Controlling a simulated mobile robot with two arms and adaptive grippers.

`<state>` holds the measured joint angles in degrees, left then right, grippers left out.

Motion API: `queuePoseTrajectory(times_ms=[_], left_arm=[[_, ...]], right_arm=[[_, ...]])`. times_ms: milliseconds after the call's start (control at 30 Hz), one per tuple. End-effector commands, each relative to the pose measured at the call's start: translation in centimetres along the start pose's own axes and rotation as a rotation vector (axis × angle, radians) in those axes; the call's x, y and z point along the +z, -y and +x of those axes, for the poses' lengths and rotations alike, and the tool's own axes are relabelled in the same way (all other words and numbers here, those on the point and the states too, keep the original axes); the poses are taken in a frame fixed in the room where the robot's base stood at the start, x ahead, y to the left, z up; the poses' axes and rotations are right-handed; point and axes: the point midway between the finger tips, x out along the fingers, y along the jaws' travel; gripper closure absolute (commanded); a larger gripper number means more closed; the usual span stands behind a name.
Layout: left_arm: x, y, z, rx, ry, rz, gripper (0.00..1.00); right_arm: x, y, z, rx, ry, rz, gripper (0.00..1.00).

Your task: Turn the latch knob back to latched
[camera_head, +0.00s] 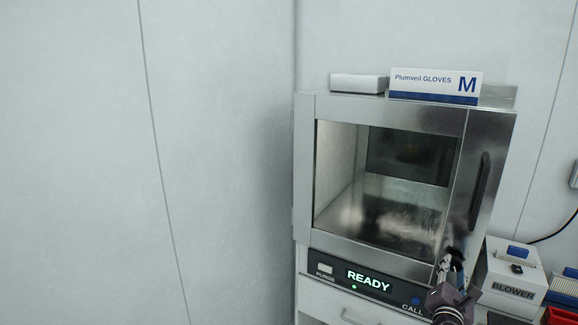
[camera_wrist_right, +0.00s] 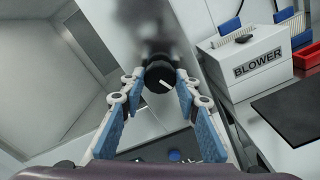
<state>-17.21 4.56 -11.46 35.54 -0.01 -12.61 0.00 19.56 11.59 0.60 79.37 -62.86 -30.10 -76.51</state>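The latch knob (camera_wrist_right: 160,74) is round and black with a white pointer line, on the metal door front in the right wrist view. Its line slants from upper left to lower right. My right gripper (camera_wrist_right: 159,82) is open, with its blue-padded fingers on either side of the knob; I cannot tell whether they touch it. In the head view my right gripper (camera_head: 446,270) is at the lower right of the steel chamber door (camera_head: 455,200) and hides the knob. The door appears closed. My left gripper is out of view.
The panel display (camera_head: 369,280) reads READY, with a blue CALL button (camera_head: 415,299) near my right arm. A BLOWER box (camera_head: 513,280) and a red bin (camera_head: 560,316) stand to the right. A glove box (camera_head: 435,86) lies on top of the chamber.

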Motion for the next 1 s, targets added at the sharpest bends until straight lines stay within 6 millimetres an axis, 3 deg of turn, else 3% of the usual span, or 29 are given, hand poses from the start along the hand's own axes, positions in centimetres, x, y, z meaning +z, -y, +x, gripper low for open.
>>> queuePoseTrajectory(times_ms=[200, 467, 633, 667, 700, 1000], left_arm=[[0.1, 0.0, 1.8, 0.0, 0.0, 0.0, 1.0], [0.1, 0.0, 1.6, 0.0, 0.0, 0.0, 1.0], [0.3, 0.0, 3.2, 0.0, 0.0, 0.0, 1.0], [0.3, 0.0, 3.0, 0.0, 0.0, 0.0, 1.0], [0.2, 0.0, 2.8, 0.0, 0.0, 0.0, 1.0], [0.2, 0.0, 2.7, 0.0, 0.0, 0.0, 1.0]], right_arm=[[-0.2, 0.1, 0.0, 0.0, 0.002, 0.22, 0.9], [0.0, 0.0, 0.0, 0.0, 0.0, 0.24, 0.9], [-0.3, 0.2, 0.0, 0.0, 0.001, 0.422, 0.9], [-0.1, 0.1, 0.0, -0.001, 0.002, 0.435, 0.7], [0.0, 0.1, 0.0, -0.001, 0.001, 0.428, 0.65], [0.0, 0.0, -0.1, 0.0, 0.0, 0.424, 0.64]])
